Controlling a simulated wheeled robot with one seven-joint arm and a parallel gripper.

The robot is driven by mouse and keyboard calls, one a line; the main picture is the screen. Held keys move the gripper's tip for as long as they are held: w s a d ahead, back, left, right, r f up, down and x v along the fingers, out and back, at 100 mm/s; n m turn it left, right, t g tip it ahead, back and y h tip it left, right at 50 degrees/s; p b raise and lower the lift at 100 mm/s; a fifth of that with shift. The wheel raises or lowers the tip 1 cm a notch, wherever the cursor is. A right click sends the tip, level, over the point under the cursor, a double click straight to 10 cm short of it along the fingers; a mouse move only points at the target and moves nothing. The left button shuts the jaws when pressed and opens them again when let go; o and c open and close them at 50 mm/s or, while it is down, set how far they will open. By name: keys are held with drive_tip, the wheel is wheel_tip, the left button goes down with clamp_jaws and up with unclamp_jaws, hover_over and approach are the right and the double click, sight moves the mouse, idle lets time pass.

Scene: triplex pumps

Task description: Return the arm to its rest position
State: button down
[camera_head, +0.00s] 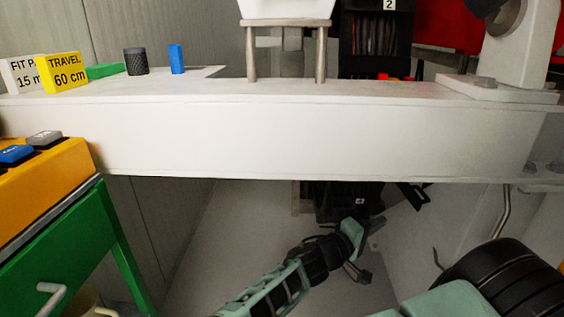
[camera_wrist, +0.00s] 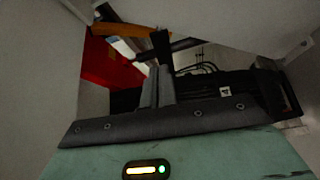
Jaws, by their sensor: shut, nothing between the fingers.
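My gripper (camera_wrist: 161,48) shows in the wrist view with its dark fingers together and nothing between them. In the head view, my mint-green and black arm reaches from the bottom edge into the space below the white beam-like bench (camera_head: 290,140). Its mint gripper body (camera_head: 351,234) is low, in front of a black rack with a "4" label (camera_head: 335,203). The fingertips are hard to make out there. The wrist view also shows the black rack (camera_wrist: 245,83) beyond the fingers.
The bench edge spans the view above my arm. A green-framed stand (camera_head: 70,235) with a yellow button box (camera_head: 45,180) is at the left. A red panel (camera_wrist: 105,70) is beyond my fingers. Grey floor shows around my arm.

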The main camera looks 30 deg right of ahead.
drive_tip(key=s+a+f+g+y, duration=0.5)
drive_tip(key=s+a+f+y, duration=0.3)
drive_tip(key=s+a+f, duration=0.15)
drive_tip(key=s+a+r+n+y, duration=0.1)
drive_tip(key=a+r+n+y, duration=0.15)
drive_tip(key=a, duration=0.45)
drive_tip(key=s+a+r+n+y, duration=0.1)
drive_tip(key=s+a+y, duration=0.1)
drive_tip(key=a+y, duration=0.35)
drive_tip(key=a+r+n+t+y, duration=0.2)
drive_tip(key=a+r, duration=0.4)
drive_tip(key=r, duration=0.3)
drive_tip(key=a+r+n+t+y, duration=0.1)
drive_tip(key=a+r+n+t, duration=0.15)
drive_tip(key=a+r, duration=0.45)
wheel_tip(320, 180, up, 25)
drive_tip(key=s+d+p, duration=0.1)
drive_tip(key=p, duration=2.2)
drive_tip(key=shift+n+p, duration=0.3)
drive_tip(key=shift+p, duration=0.05)
